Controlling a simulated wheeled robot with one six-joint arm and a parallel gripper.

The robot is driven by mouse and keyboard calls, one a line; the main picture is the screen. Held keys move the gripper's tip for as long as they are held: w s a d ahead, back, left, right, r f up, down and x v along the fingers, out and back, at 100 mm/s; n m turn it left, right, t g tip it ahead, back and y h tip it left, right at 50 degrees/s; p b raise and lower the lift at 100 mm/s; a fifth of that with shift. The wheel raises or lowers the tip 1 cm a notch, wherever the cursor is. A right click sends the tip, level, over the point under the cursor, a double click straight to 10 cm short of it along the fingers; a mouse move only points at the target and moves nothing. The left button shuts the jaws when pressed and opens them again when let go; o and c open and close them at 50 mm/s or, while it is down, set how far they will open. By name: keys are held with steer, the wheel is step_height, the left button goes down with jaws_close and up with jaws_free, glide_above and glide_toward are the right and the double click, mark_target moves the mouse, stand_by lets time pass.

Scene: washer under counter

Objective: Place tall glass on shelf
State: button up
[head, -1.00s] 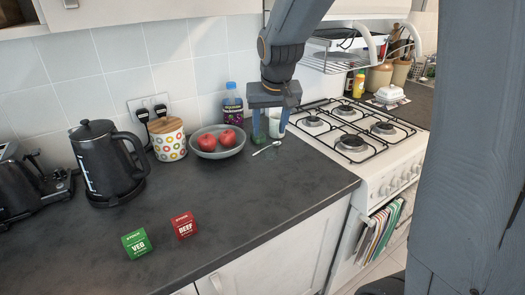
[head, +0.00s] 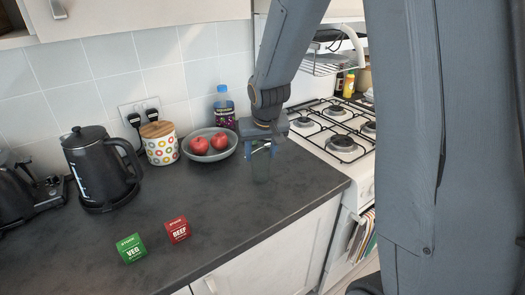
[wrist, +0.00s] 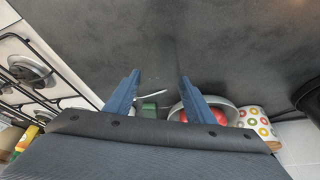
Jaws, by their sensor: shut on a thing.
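The tall glass (head: 262,168) is clear and very faint, so its outline is hard to make out. It is between the fingers of my gripper (head: 261,153), above the dark worktop near the hob. In the wrist view my gripper (wrist: 160,76) has its blue fingers apart on either side of the see-through glass (wrist: 165,60). I cannot tell whether the glass touches the worktop. A wire rack shelf (head: 322,66) hangs above the hob, partly hidden by my arm. I cannot tell whether it is the task's shelf.
A bowl (head: 232,148) of red apples, a bottle (head: 224,108), a dotted canister (head: 160,145) and a kettle (head: 98,170) stand along the wall. Green (head: 131,248) and red (head: 177,230) boxes lie nearer the front. The gas hob (head: 340,130) is right.

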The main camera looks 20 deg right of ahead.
steer(key=shift+f, duration=0.2)
steer(key=o, duration=1.4)
steer(key=shift+c, duration=0.2)
steer(key=shift+o, duration=0.9)
steer(key=shift+d, duration=0.1)
